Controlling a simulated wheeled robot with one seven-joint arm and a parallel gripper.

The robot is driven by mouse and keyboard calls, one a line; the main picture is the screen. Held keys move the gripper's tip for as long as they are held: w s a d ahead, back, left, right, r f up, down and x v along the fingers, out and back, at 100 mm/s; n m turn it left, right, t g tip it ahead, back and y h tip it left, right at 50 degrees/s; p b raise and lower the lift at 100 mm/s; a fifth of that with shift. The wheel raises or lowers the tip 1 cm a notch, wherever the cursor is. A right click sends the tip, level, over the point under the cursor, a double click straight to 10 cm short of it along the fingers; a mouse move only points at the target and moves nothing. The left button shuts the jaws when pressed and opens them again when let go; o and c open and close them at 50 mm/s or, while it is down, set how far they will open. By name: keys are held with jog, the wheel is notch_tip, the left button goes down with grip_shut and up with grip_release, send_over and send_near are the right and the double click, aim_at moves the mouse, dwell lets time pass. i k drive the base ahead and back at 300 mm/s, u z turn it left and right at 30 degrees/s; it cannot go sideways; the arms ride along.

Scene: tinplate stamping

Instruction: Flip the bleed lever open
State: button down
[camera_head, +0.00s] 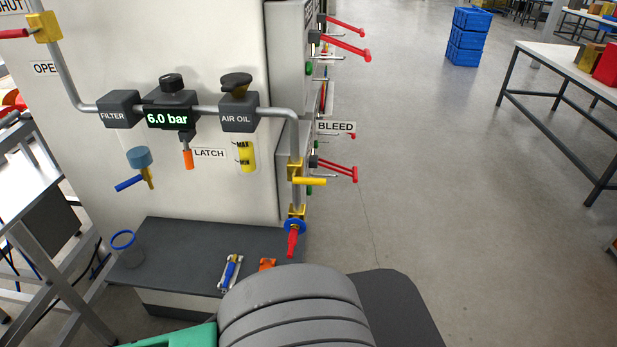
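The bleed lever (311,181) is a short yellow handle on a brass valve at the pipe's lower right end. It points right, roughly level, across the vertical pipe. The white BLEED label (336,127) is above it to the right. Below the valve hang a blue ring and a red nozzle (292,241). The display (168,117) reads 6.0 bar. My gripper is not in view. A large ribbed dark grey shape at the bottom centre appears to be part of my arm, and it lies below and in front of the valve.
A dark shelf (185,242) below the panel holds a cup (125,248) and small tools. Red-handled levers (338,170) jut from the cabinet's right side behind the bleed lever. A blue lever (129,184) hangs left. The floor at right is clear up to a table (562,62).

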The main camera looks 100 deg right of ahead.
aim_at(296, 180)
jog(key=z, duration=0.55)
jog(key=i, duration=0.25)
jog(key=z, duration=3.5)
jog(key=k, duration=0.5)
jog(key=u, duration=0.4)
jog(key=i, duration=0.3)
jog(key=u, duration=1.15)
